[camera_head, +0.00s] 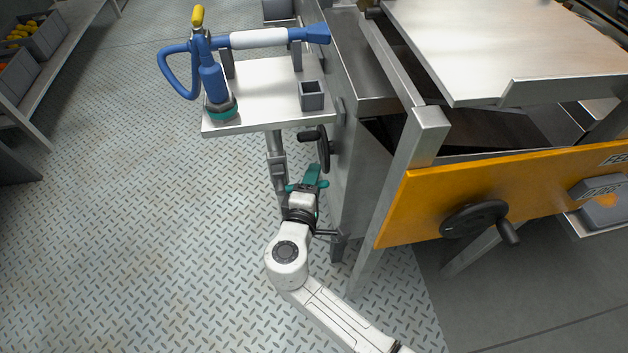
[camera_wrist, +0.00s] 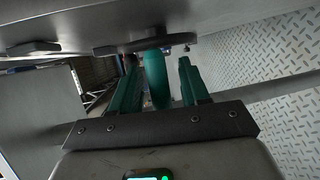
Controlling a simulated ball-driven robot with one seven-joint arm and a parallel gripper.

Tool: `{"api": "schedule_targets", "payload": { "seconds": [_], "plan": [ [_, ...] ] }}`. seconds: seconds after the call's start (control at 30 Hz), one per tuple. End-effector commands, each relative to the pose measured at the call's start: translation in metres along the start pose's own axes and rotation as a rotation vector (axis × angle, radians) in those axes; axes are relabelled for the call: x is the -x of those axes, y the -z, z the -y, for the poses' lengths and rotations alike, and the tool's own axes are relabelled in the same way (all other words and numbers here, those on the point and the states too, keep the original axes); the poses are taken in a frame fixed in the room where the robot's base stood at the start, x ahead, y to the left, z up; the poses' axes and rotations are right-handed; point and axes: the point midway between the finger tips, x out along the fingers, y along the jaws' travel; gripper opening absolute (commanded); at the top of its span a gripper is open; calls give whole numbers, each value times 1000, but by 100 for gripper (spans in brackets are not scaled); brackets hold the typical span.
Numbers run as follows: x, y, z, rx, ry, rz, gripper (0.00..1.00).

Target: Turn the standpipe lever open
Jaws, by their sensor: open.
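My gripper (camera_head: 308,184) is low beside the machine's side, close to the grey standpipe (camera_head: 276,150) under the small steel shelf. In the wrist view my gripper (camera_wrist: 158,72) has its two teal fingers apart. A rounded teal bar, which looks like the lever (camera_wrist: 157,82), stands between them. A gap shows on its right; whether it touches the left finger I cannot tell. In the head view the lever merges with my teal fingers, so its angle is unclear.
A black handwheel (camera_head: 322,148) is just above my gripper. The shelf (camera_head: 262,90) carries a blue hose nozzle (camera_head: 213,85) and a small grey square cup (camera_head: 312,95). An orange panel (camera_head: 510,190) with a black crank (camera_head: 478,220) is at right. Floor at left is clear.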

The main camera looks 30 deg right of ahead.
Motion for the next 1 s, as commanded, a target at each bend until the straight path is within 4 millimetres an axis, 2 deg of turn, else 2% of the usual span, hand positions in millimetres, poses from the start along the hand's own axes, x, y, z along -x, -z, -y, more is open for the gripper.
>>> {"api": "schedule_targets", "payload": {
  "seconds": [0.37, 0.83, 1.0],
  "plan": [
    [-5, 0, 0, 1, 1, -1, 45],
    [-5, 0, 0, 1, 1, -1, 0],
    [-5, 0, 1, 1, 1, -1, 0]
  ]
}}
